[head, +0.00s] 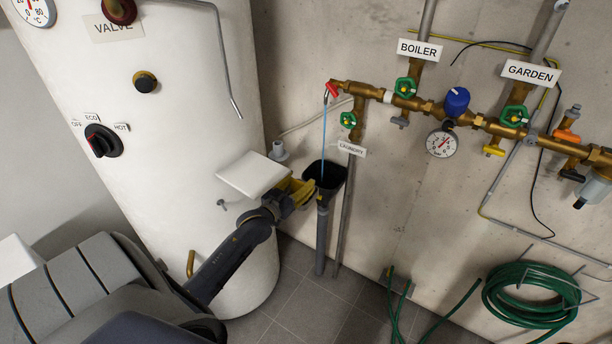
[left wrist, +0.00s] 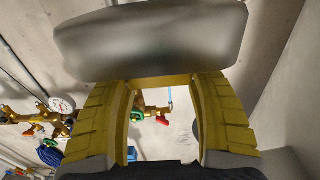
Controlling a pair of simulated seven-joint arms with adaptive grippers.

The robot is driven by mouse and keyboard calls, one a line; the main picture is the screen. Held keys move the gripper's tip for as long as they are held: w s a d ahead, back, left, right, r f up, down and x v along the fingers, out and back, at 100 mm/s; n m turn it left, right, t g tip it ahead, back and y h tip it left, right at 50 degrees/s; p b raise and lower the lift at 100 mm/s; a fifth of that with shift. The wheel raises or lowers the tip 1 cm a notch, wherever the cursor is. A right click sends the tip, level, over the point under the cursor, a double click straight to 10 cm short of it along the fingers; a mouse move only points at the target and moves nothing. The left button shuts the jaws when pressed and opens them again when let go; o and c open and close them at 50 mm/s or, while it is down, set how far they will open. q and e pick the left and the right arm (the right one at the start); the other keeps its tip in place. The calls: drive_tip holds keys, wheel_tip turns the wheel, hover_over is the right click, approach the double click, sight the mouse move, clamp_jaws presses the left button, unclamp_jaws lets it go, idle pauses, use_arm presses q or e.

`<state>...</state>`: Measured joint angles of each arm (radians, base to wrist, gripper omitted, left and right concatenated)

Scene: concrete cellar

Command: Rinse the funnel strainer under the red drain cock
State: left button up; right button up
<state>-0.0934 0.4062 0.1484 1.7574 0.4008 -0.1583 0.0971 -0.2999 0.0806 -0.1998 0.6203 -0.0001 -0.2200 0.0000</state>
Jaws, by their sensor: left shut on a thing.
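The red drain cock (head: 332,89) is at the left end of the brass pipework. A thin blue stream of water (head: 323,135) falls from it into the mouth of a black funnel (head: 334,173). My left gripper (head: 303,193), with yellow fingers, is at the left of the funnel's rim. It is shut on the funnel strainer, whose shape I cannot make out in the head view. In the left wrist view, a blurred grey shape (left wrist: 150,42) covers the fingertips; the red cock (left wrist: 162,120) and the stream show between the fingers. My right gripper is not in view.
The white tank (head: 190,130) stands close behind my left arm. Brass pipework with green-handled valves (head: 405,88) and a gauge (head: 441,143) runs right along the wall. A grey pipe (head: 322,240) stands under the funnel. A green hose (head: 530,290) hangs at the lower right.

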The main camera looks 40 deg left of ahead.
use_arm(q)
drive_tip(key=shift+s+r, duration=0.1)
drive_tip(key=shift+s, duration=0.55)
drive_tip(key=w+d+r+m+t, duration=0.2)
drive_tip(key=d+r+m+t, duration=0.1)
drive_tip(key=d+r+t, duration=0.2)
drive_tip(key=shift+d+r+m+h, duration=0.3)
drive_tip(key=shift+d+r+h, duration=0.15)
drive_tip(key=shift+r, duration=0.5)
drive_tip(key=shift+w, duration=0.15)
drive_tip(key=w+a+f, duration=0.2)
drive_tip(key=w+a, duration=0.5)
drive_tip(key=w, duration=0.4)
drive_tip(key=shift+w+a+f, duration=0.15)
drive_tip(key=shift+w+f, duration=0.15)
drive_tip(key=shift+f, duration=0.1)
drive_tip(key=shift+w, duration=0.1)
drive_tip(key=shift+w+d, duration=0.25)
drive_tip(key=shift+d, duration=0.25)
